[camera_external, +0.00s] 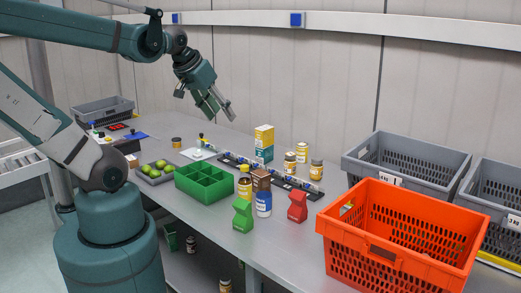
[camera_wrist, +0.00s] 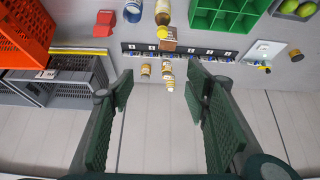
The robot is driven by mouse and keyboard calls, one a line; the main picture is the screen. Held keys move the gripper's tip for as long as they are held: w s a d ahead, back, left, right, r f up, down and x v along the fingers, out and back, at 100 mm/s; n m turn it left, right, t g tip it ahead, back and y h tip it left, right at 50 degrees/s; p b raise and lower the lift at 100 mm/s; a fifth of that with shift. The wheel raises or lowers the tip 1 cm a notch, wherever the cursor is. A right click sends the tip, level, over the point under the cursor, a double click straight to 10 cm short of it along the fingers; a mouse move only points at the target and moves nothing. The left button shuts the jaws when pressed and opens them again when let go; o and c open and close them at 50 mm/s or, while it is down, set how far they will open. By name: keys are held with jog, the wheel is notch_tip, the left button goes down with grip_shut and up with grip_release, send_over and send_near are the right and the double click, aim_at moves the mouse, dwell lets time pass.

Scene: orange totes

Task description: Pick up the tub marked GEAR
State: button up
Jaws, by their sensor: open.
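No lettering is readable, so I cannot tell which tub is marked GEAR. Several small yellow-and-white containers stand at the back of the bench in the external view, including a front-right jar (camera_external: 316,169), a left jar (camera_external: 290,162) and a rear jar (camera_external: 302,152). A short tub (camera_external: 177,142) stands apart at the far left, and also shows at the right of the wrist view (camera_wrist: 296,55). My gripper (camera_external: 222,108) is open and empty, high above the bench. In the wrist view its spread fingers (camera_wrist: 157,88) frame the jars (camera_wrist: 167,72) from a distance.
An orange tote (camera_external: 350,228) stands front right, with grey crates (camera_external: 405,143) behind it. A green divided box (camera_external: 205,182), bottles (camera_external: 263,204), a yellow-white carton (camera_external: 264,138) and a red object (camera_external: 297,207) crowd the middle. A tray of limes (camera_external: 155,172) sits left.

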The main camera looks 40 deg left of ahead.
jog(key=w+a+r+n+g+y, duration=0.1)
jog(key=w+a+r+n, duration=0.1)
jog(key=w+a, duration=0.55)
jog(key=w+a+r+n+g, duration=0.1)
jog(key=w+a+r+n, duration=0.15)
jog(key=w+a, duration=0.45)
jog(key=w+a+f+n+g, duration=0.1)
jog(key=w+a+f+n, duration=0.1)
jog(key=w+a, duration=0.5)
jog(key=w+a+f+n+g, duration=0.1)
jog(key=w+a+f+n, duration=0.3)
jog(key=a, duration=0.6)
jog(key=n+g+h+b, duration=0.1)
jog(key=n+g+b, duration=0.15)
jog(key=n, duration=0.35)
send_over(176, 139)
jog(key=shift+m, duration=0.25)
jog(key=f, duration=1.7)
jog(key=f+p, duration=0.1)
jog(key=f, duration=0.8)
jog(key=shift+w+f, duration=0.2)
jog(key=shift+w, duration=0.15)
jog(key=shift+s+a+f, duration=0.15)
jog(key=shift+a+f, duration=0.05)
jog(key=shift+a, duration=0.05)
jog(key=shift+f, duration=0.1)
